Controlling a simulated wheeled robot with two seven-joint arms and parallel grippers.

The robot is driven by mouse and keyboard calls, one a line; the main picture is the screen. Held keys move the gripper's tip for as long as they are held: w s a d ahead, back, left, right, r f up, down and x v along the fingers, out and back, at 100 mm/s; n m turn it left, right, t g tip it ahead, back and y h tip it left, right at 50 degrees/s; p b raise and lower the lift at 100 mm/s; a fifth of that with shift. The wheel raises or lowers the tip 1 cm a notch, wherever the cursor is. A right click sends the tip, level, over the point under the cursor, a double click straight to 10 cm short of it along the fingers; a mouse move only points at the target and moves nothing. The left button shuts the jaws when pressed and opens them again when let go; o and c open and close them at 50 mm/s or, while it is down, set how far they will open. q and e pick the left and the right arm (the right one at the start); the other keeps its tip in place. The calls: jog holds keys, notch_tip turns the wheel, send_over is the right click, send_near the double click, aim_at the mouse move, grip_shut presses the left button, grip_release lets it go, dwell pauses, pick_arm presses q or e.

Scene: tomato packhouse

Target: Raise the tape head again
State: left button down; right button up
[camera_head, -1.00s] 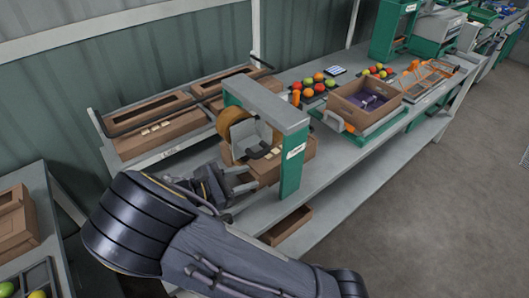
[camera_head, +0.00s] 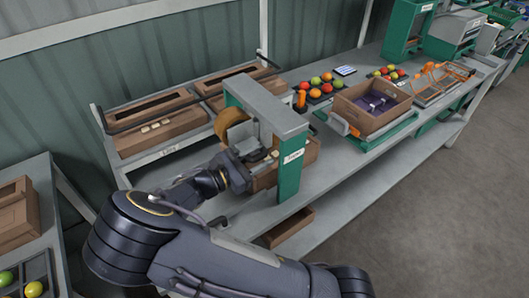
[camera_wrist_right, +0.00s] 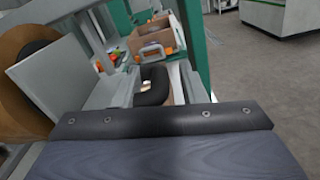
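The tape station has a grey beam (camera_head: 265,108) on green posts, with a "Tape" label on the near post. Its brown tape roll (camera_head: 232,126) shows at the left of the beam and also in the right wrist view (camera_wrist_right: 14,85). A black loop handle (camera_wrist_right: 152,86) on the tape head lies ahead of my right gripper in the wrist view. My right gripper (camera_head: 262,160) is at the tape head, beside the near green post. Its grey fingers look spread, one on each side of the handle; contact is unclear. My left gripper is out of view.
A cardboard box (camera_head: 309,152) sits under the beam. An open carton (camera_head: 365,122) stands further right on the bench (camera_head: 335,165), near tomatoes (camera_head: 316,82). Flat cartons lie on the rack at left. The floor at right is clear.

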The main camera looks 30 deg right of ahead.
jog(key=shift+w+d, duration=0.1)
jog(key=shift+d, duration=0.75)
grip_shut()
